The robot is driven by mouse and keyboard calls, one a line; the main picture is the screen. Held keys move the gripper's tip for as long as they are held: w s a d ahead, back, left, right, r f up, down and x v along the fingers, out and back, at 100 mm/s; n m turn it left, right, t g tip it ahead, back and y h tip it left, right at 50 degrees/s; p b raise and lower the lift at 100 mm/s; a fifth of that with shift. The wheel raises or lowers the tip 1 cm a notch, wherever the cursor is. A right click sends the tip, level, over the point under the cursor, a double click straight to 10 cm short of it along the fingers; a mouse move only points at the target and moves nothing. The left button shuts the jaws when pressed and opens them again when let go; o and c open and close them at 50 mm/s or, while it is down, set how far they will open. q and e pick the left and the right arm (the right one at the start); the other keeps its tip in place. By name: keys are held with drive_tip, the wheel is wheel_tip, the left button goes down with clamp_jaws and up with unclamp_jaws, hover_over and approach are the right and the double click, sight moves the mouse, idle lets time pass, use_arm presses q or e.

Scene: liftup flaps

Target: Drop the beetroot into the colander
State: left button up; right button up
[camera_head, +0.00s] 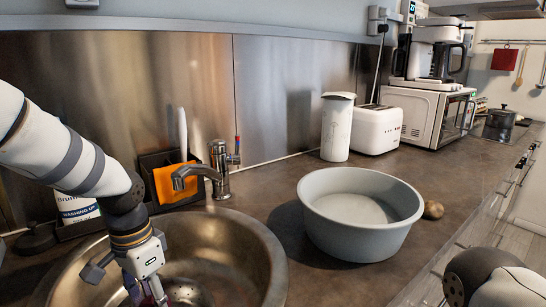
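My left arm comes in from the left, and my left gripper (150,297) points down over the round metal sink basin (255,240). Its fingertips are cut off by the bottom edge. A small reddish-purple patch shows at the gripper's lower end; I cannot tell whether it is the beetroot. Perforations (188,293) show in the bottom of the basin; I cannot tell whether a separate colander sits there. A small brown round vegetable (433,209) lies on the counter, just right of a grey tub. Part of my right arm shows at lower right, but its gripper is out of view.
The empty-looking grey tub (345,242) stands on the dark counter (320,285) right of the sink. A tap (218,172) and a caddy with an orange cloth (172,183) stand behind the sink. A white canister (337,128), toaster (376,130) and microwave (425,110) stand farther back.

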sight(150, 297)
use_arm(q)
drive_tip(key=o, duration=1.3)
wheel_tip(150, 297, up, 12)
drive_tip(key=shift+w+a+r, duration=0.1)
drive_tip(key=shift+a, duration=0.05)
